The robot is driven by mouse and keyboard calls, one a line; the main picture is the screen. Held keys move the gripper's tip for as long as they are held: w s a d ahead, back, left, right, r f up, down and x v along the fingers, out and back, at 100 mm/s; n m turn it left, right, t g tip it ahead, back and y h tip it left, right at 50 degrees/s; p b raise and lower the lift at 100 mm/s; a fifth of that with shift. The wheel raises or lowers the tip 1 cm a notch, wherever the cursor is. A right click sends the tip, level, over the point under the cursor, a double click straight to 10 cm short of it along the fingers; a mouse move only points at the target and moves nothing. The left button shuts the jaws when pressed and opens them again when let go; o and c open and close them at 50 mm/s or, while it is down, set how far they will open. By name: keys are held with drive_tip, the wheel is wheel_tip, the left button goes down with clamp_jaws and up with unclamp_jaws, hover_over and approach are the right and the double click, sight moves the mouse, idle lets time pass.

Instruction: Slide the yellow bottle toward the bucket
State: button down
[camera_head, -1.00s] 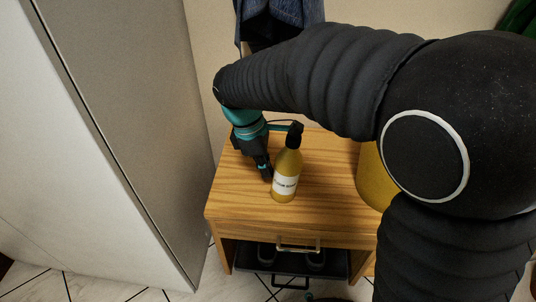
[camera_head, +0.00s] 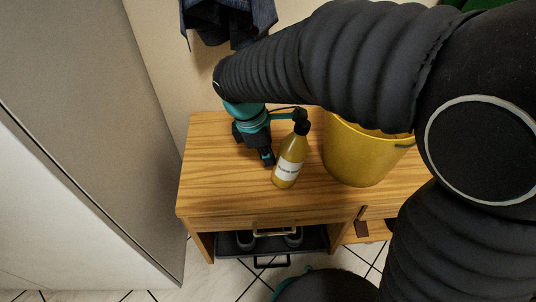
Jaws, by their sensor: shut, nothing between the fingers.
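The yellow bottle (camera_head: 289,163) has a black pump top and a white label. It stands on the wooden cabinet top, tilted slightly to the right in the picture. The yellow bucket (camera_head: 362,152) stands on the same top to the right of the bottle, with a gap between them. My arm covers part of its rim. My gripper (camera_head: 268,160) is shut and points down just left of the bottle. Its tip is very close to the bottle's side; I cannot tell if they touch.
The wooden cabinet top (camera_head: 225,193) is clear in front and at the left. Below it, an open dark drawer (camera_head: 270,241) holds shoes. A tall grey-white cabinet (camera_head: 110,130) stands at the left. Dark clothes (camera_head: 228,22) hang on the wall behind.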

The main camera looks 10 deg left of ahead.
drive_tip(key=w+p+v, duration=0.1)
drive_tip(key=p+v, duration=0.6)
drive_tip(key=v, duration=0.3)
drive_tip(key=shift+s, duration=0.45)
drive_tip(key=shift+a, duration=0.1)
drive_tip(key=s+d+r+m+t+y, duration=0.1)
drive_tip(key=s+d+r+m, duration=0.1)
drive_tip(key=d+m, duration=0.5)
drive_tip(key=s+d+r+m+t, duration=0.2)
drive_tip(key=d+m, duration=0.5)
drive_tip(key=d, duration=0.5)
drive_tip(key=s+d+r+m+t+y, duration=0.1)
drive_tip(key=s+d+r+m, duration=0.3)
drive_tip(key=d+m, duration=0.3)
drive_tip(key=d, duration=0.3)
drive_tip(key=shift+m+t+y, duration=0.3)
